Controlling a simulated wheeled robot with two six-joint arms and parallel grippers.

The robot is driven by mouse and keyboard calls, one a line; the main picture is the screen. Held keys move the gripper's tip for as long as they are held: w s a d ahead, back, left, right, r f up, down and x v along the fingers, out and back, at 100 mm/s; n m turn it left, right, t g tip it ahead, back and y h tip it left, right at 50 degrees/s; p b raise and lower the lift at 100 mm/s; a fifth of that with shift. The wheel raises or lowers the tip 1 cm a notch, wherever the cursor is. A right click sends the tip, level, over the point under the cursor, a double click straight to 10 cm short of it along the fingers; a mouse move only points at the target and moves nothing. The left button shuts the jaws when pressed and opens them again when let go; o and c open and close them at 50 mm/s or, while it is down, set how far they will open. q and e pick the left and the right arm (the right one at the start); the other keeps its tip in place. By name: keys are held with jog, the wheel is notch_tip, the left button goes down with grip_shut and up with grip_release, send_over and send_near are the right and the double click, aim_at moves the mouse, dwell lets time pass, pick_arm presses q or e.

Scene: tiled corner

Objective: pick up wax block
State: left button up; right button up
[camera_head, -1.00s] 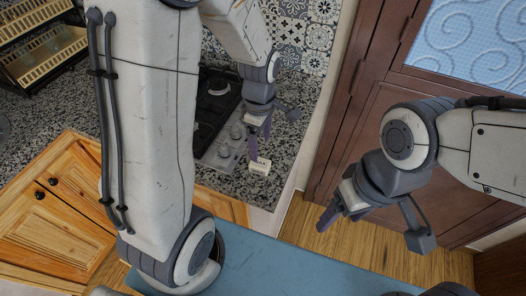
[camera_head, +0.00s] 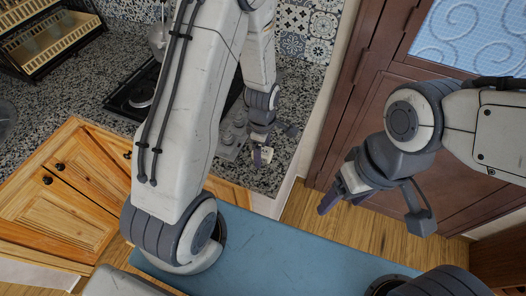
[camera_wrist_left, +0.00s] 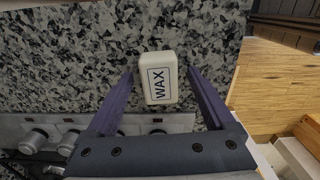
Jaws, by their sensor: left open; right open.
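The wax block (camera_wrist_left: 158,78) is a small cream block with a framed WAX label. In the left wrist view it lies on the speckled stone counter, between and slightly beyond the fingertips of my left gripper (camera_wrist_left: 160,80). In the head view the wax block (camera_head: 266,154) shows only in part beside my left gripper (camera_head: 262,157), near the counter's right end. The left gripper is open, with a gap visible on both sides of the block. My right gripper (camera_head: 338,200) is open and empty, in front of the brown door.
A stove with knobs (camera_wrist_left: 35,140) lies close to the block on the speckled counter (camera_head: 75,95). Wooden cabinets (camera_head: 70,195) stand below. A dish rack (camera_head: 50,38) is at the far left. The brown door (camera_head: 350,125) and wooden floor (camera_head: 310,215) are right of the counter.

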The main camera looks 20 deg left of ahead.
aim_at(263, 150)
pick_arm(q)
jog(key=shift+f, duration=0.1)
jog(key=shift+c, duration=0.3)
grip_shut()
notch_tip(263, 150, up, 4)
jog(key=shift+w+r+b, duration=0.1)
jog(key=shift+r+b, duration=0.1)
jog(key=shift+b, duration=0.4)
jog(key=s+d+r+b, duration=0.3)
jog(key=s+d+r, duration=0.2)
jog(key=s, duration=0.5)
jog(key=shift+s+r+b, duration=0.35)
jog(key=shift+r, duration=0.45)
jog(key=shift+d, duration=0.1)
